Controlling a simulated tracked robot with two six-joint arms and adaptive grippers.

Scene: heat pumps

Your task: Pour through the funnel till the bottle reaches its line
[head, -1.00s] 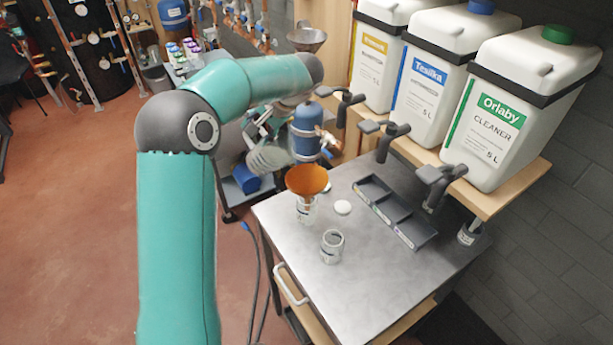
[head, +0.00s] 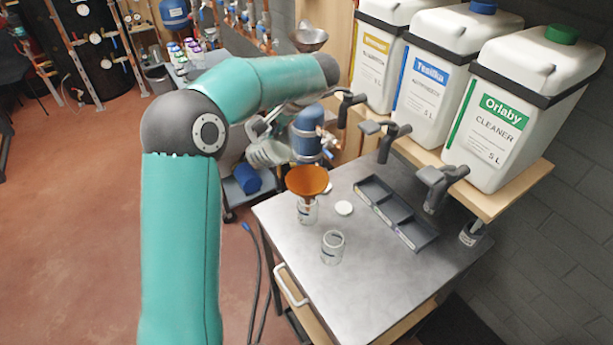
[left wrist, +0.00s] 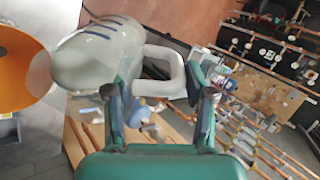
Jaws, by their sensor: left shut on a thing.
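An orange funnel (head: 307,180) stands in the neck of a clear bottle (head: 307,213) at the left end of the steel table; the liquid level and line are too small to read. My left gripper (left wrist: 160,112) is shut on the handle of a pale translucent jug (left wrist: 98,55) with dark marks on its side. In the head view the jug (head: 265,153) is behind the funnel and to its left, apart from it, partly hidden by my forearm. Its contents cannot be made out. The funnel also shows at the left of the wrist view (left wrist: 18,70). My right gripper is out of view.
An open glass jar (head: 332,248) and a white lid (head: 344,208) stand near the bottle. A dark divided tray (head: 397,212) lies to the right. Large canisters with taps, including the green-labelled one (head: 510,120), stand on a wooden shelf. The front of the table (head: 375,285) is clear.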

